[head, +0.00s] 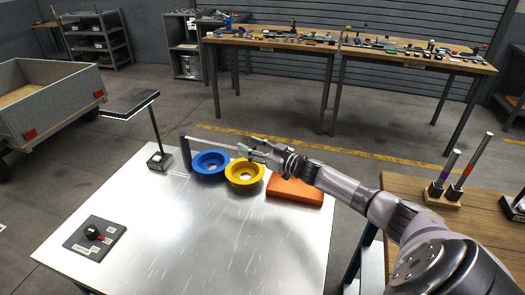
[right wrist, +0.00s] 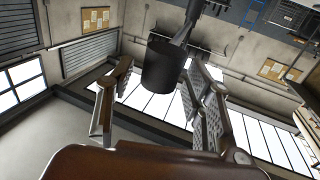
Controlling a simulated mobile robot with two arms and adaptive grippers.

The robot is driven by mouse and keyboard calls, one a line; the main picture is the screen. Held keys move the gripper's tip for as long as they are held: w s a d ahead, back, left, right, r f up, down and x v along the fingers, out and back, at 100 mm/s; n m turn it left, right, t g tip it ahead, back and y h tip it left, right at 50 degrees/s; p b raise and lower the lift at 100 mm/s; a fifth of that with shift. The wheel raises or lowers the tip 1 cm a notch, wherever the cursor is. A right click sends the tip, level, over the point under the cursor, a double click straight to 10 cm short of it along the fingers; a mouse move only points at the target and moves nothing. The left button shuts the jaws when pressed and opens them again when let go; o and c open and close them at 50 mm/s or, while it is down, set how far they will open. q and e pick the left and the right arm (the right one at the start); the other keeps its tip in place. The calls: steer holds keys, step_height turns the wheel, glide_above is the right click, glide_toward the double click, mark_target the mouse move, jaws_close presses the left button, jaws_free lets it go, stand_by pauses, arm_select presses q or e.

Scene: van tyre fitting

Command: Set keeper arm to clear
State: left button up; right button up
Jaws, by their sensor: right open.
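A grey bar, which looks like the keeper arm (head: 213,144), runs right from a dark upright post (head: 185,153) at the back of the metal table. It passes behind the blue ring (head: 210,163) and ends near my right gripper (head: 254,149). In the right wrist view, a dark cylinder (right wrist: 162,66) on a rod is between the spread fingers of my right gripper (right wrist: 158,100). The gripper is open; I cannot tell whether a finger touches the cylinder. My left gripper is not in view.
A yellow ring (head: 244,173) and an orange block (head: 295,190) lie below my right arm. A dark plate with a red-marked knob (head: 92,233) lies at the table's front left. A stand with a flat top (head: 130,103) is at back left. The table's middle is clear.

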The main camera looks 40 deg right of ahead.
steer(key=v, duration=1.1)
steer(key=shift+s, duration=0.35)
steer(key=shift+d, duration=0.1)
